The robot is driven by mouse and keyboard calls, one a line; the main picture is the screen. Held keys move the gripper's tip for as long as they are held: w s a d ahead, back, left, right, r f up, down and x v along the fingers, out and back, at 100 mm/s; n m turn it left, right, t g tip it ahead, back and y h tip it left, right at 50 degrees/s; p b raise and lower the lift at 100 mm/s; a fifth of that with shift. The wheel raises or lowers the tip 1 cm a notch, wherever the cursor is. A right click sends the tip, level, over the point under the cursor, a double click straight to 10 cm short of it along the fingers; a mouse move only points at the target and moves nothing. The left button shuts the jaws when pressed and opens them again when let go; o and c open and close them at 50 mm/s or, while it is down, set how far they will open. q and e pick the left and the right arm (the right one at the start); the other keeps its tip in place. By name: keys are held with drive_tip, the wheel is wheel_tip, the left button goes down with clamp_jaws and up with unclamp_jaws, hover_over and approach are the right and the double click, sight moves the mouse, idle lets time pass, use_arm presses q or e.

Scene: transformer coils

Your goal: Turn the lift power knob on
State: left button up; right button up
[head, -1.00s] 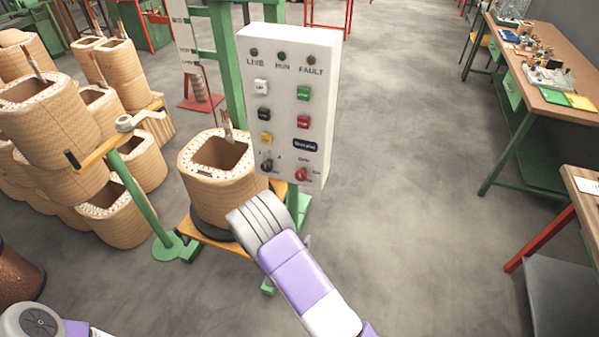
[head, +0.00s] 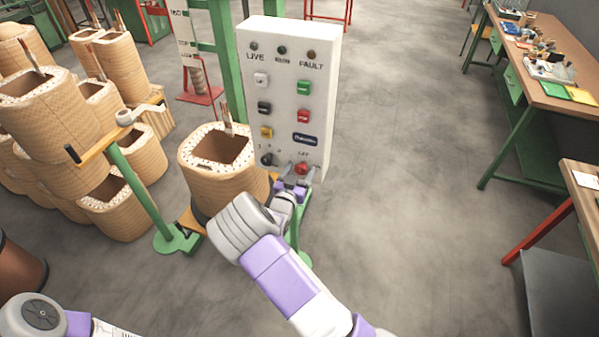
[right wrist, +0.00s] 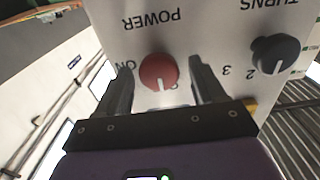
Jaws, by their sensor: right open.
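The white control panel (head: 285,100) carries a red power knob (head: 301,168) at its lower right. In the right wrist view the panel is upside down. There the red knob (right wrist: 158,72) sits under the word POWER, with ON beside it and another label partly hidden. Its white mark points down in that view, toward the hidden label's side. My right gripper (head: 296,180) is open just below and in front of the knob. In the wrist view its two fingers (right wrist: 162,82) stand on either side of the knob, with gaps. My left gripper is out of view.
A dark turns knob (right wrist: 275,54) sits beside the power knob. Several buttons and lamps are above on the panel. A wound coil (head: 222,170) stands left of the panel, with stacked coils (head: 45,110) further left. The floor to the right is clear up to the workbench (head: 545,80).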

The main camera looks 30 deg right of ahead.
drive_tip(key=c, duration=1)
drive_tip(key=shift+d+f+m+b, duration=0.1)
drive_tip(key=shift+f+m+b, duration=0.05)
drive_tip(key=shift+m+b, duration=0.85)
drive_tip(key=shift+c, duration=0.2)
drive_tip(key=m+b, duration=0.4)
drive_tip(key=b, duration=0.2)
drive_tip(key=m+b, duration=0.5)
drive_tip(key=b, duration=0.1)
drive_tip(key=shift+s+f+m, duration=0.1)
drive_tip(key=shift+f+m, duration=0.1)
drive_tip(key=shift+m, duration=0.1)
drive_tip(key=m+b, duration=0.1)
drive_tip(key=m, duration=0.1)
drive_tip(key=shift+d+r+m+b, duration=0.1)
drive_tip(key=shift+m+b, duration=0.2)
drive_tip(key=shift+m, duration=1.8)
drive_tip(key=o, duration=1)
